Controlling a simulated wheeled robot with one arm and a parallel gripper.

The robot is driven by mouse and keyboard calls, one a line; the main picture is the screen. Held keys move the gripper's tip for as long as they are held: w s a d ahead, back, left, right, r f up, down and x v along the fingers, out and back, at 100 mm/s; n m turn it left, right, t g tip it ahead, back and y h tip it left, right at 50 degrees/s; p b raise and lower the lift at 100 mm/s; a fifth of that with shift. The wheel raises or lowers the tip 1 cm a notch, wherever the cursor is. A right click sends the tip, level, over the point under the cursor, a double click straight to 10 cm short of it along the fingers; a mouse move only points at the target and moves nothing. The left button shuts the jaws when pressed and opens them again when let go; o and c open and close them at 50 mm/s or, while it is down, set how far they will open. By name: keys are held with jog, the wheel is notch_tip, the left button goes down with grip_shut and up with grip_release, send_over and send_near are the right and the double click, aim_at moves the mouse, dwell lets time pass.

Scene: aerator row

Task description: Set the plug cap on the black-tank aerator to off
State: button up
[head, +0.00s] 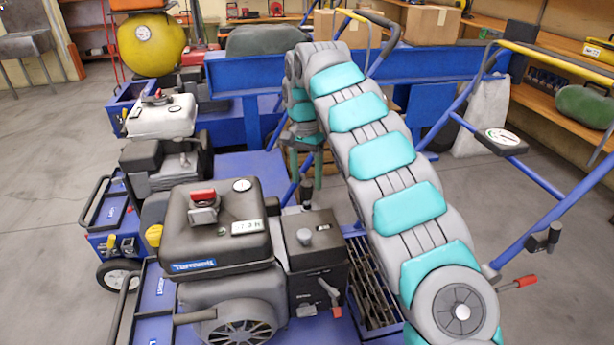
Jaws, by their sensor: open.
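The black-tank aerator (215,245) stands in the front left. Its dark tank carries a red-topped cap (203,198), a round white gauge and a small number plate. A dark box (313,255) beside the tank has a small knob (304,236) on top and a red-tipped lever (329,291) on its front. I cannot tell which of these is the plug cap, or its setting. My gripper (304,172) hangs below the folded end of my arm, behind the black tank and partly hidden by my arm. It is apart from the aerator, open and seemingly empty.
A white-tank aerator (160,118) stands behind the black one, and a yellow tank (150,42) farther back. A blue handle frame with a dial (502,137) rises at the right. Shelves with boxes (432,24) line the back. Grey floor (50,210) is clear at left.

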jog(key=shift+r, duration=0.1)
jog(key=shift+a+r, duration=0.1)
jog(key=shift+r, duration=0.1)
jog(key=shift+s+d+r+p, duration=0.1)
jog(key=shift+s+r+p, duration=0.15)
jog(key=shift+r, duration=0.5)
jog(key=shift+s+d+r+p, duration=0.1)
jog(key=shift+r+p, duration=0.15)
jog(key=shift+r, duration=0.45)
jog(key=shift+s+d+r+b, duration=0.25)
jog(key=shift+s+d+b, duration=0.2)
jog(key=shift+s, duration=2.05)
jog(key=shift+s+d+r+b, duration=0.3)
jog(key=shift+s+d, duration=0.25)
jog(key=shift+s, duration=2)
jog(key=shift+s+d+r+b, duration=0.2)
jog(key=shift+s+d+b, duration=0.25)
jog(key=shift+s, duration=2.05)
